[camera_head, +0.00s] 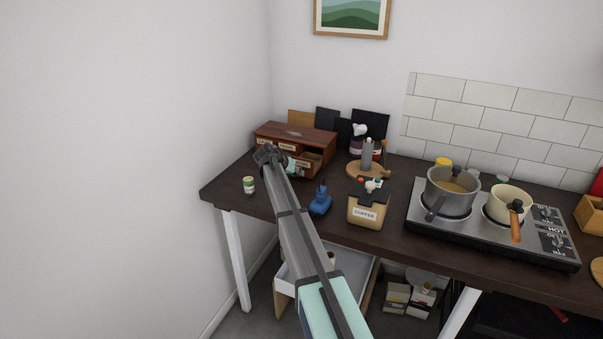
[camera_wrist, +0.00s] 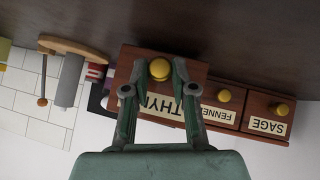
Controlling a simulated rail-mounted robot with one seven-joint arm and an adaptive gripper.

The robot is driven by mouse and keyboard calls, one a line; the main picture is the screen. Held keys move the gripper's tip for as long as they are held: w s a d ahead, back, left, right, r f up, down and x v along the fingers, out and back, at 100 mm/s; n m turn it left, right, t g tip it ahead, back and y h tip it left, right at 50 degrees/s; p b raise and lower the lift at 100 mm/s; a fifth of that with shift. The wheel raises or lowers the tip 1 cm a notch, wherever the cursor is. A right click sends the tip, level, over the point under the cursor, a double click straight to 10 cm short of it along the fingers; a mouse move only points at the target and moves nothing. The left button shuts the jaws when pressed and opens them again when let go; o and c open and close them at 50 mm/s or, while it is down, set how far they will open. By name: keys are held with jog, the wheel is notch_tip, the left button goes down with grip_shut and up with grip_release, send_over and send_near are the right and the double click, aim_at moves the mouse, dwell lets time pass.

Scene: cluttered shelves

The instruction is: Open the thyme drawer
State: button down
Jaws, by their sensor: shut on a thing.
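The wooden spice cabinet (camera_head: 300,132) stands at the back left of the dark table. In the wrist view, which is upside down, the thyme drawer (camera_wrist: 138,62) has a yellow knob (camera_wrist: 159,69) and a partly covered label. Its front looks nearer than the fennel (camera_wrist: 222,112) and sage (camera_wrist: 268,124) drawers, so it seems pulled partly out. My gripper (camera_wrist: 157,82) has its fingers on both sides of the knob and is shut on it. In the head view my gripper (camera_head: 291,167) is at the cabinet's front, and my arm hides part of the drawers.
A green-labelled can (camera_head: 249,186) stands left of my arm. A blue object (camera_head: 320,202) and a coffee container (camera_head: 367,212) stand to its right. The stove (camera_head: 460,233) holds two pots.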

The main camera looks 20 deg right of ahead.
jog(key=c, duration=0.9)
grip_release()
jog(key=shift+c, duration=0.2)
jog(key=v, duration=1.2)
